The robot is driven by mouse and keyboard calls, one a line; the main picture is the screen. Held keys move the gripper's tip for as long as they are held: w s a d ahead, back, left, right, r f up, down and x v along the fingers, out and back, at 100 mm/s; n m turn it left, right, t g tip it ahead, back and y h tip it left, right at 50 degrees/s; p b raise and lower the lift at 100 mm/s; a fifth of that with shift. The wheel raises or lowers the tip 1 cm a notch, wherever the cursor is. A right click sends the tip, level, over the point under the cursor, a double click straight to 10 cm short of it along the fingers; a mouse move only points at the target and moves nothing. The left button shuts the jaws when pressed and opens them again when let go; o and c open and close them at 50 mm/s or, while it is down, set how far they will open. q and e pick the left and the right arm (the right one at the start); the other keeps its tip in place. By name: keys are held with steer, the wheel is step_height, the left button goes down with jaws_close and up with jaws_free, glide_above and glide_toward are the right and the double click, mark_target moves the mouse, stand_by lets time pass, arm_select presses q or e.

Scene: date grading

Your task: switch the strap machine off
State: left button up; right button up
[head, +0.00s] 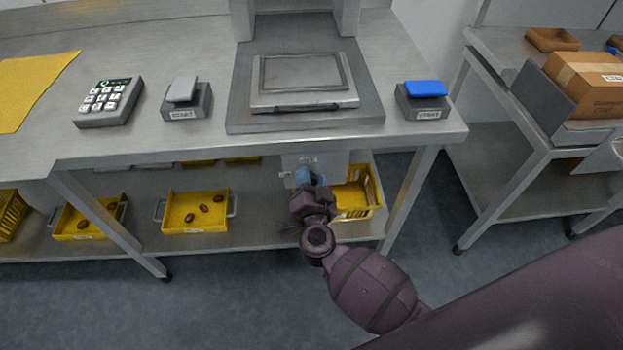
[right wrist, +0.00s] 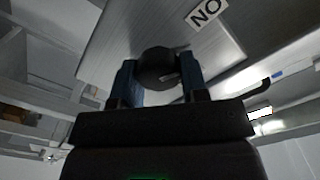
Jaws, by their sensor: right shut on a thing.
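A grey box (head: 296,160) with a small label sits under the near edge of the bench. In the right wrist view the box face (right wrist: 115,40) carries a round black knob (right wrist: 156,62) and a white label (right wrist: 207,11) whose letters read "NO", or "ON" turned over. My right gripper (head: 311,179) reaches in under the bench to the front of this box. Its two blue fingers are shut on the black knob, one on each side. A pale mark on the knob is partly visible; its setting cannot be read. My left gripper is not in view.
Above, the bench (head: 200,146) holds a keypad (head: 110,102), a grey START pedal (head: 186,100), a flat-plated machine (head: 305,82) and a blue START pedal (head: 424,98). Yellow trays (head: 195,211) stand on the lower shelf. A yellow crate (head: 372,190) is right beside my gripper.

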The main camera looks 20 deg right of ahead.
steer(key=m, duration=0.3)
steer(key=shift+f, duration=0.1)
steer(key=shift+s+f+m, duration=0.1)
steer(key=shift+m, duration=0.7)
steer(key=m, duration=0.5)
steer(key=shift+d+f+b, duration=0.1)
steer(key=shift+f+b, duration=0.15)
steer(key=shift+b, duration=0.05)
steer(key=m, duration=0.2)
steer(key=shift+m, duration=0.3)
steer(key=shift+m+b, duration=0.4)
steer(key=shift+m, duration=0.4)
steer(key=o, duration=0.9)
steer(key=shift+r, duration=0.1)
